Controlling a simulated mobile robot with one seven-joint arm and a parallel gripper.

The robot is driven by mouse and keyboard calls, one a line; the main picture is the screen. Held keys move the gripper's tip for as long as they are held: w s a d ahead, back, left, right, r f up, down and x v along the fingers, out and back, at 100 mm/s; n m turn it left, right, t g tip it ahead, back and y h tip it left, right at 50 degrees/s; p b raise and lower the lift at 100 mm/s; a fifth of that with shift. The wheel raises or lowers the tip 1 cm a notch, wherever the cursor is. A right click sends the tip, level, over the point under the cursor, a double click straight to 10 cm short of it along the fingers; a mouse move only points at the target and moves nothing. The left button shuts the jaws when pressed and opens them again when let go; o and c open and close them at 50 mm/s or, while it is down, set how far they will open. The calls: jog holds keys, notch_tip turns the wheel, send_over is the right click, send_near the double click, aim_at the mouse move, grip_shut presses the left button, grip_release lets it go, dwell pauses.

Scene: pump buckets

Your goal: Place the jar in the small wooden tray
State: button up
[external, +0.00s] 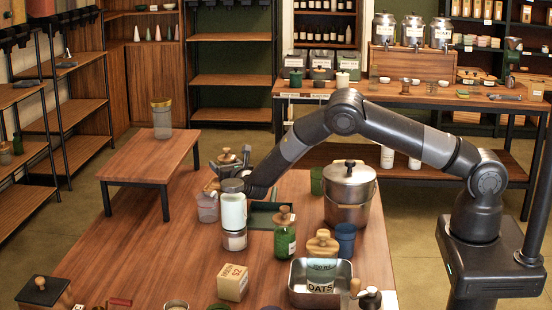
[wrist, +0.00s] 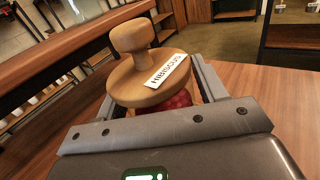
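A jar with a round wooden lid and knob, labelled "HIBISCUS" (wrist: 150,75), stands between my fingers in the wrist view; red shows below its lid. In the external view its wooden lid (external: 228,158) shows at my gripper (external: 230,164), over the far left part of the long table. The fingers (wrist: 160,98) lie on both sides of the jar, just under the lid's rim. Most of its body is hidden, so I cannot tell whether they press on it or whether its base touches the table. I cannot make out a small wooden tray with certainty.
A metal tray (external: 297,297) lies at the front. A low side table (external: 140,160) holds one jar (external: 161,118); the table's left part is clear.

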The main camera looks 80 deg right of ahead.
jog(key=shift+o, duration=0.4)
jog(key=shift+s+a+r, duration=0.1)
jog(key=shift+a, duration=0.05)
jog(key=v, duration=1.1)
jog(key=shift+a, duration=0.1)
jog(key=shift+s+r, duration=0.25)
jog(key=shift+s, duration=0.05)
jog(key=s+r+m+g+y, duration=0.3)
jog(key=s+r+m+g, duration=0.6)
jog(key=s+r+m, duration=0.75)
jog(key=s+a+r+m+t+y, duration=0.1)
jog(key=s+a+r+m+y, duration=0.1)
jog(key=s+a+y, duration=0.2)
jog(key=s+a+r+m+t+y, duration=0.1)
jog(key=s+a+r+m+y, duration=0.2)
jog(key=s+a, duration=0.7)
jog(key=s+a+r+m+t+y, duration=0.2)
jog(key=s+a, duration=0.5)
jog(key=s, duration=0.8)
jog(key=m+y, duration=0.1)
jog(key=y, duration=0.1)
jog(key=shift+s+r+y, duration=0.2)
jog(key=shift+r+y, duration=0.1)
jog(key=shift+r, duration=0.1)
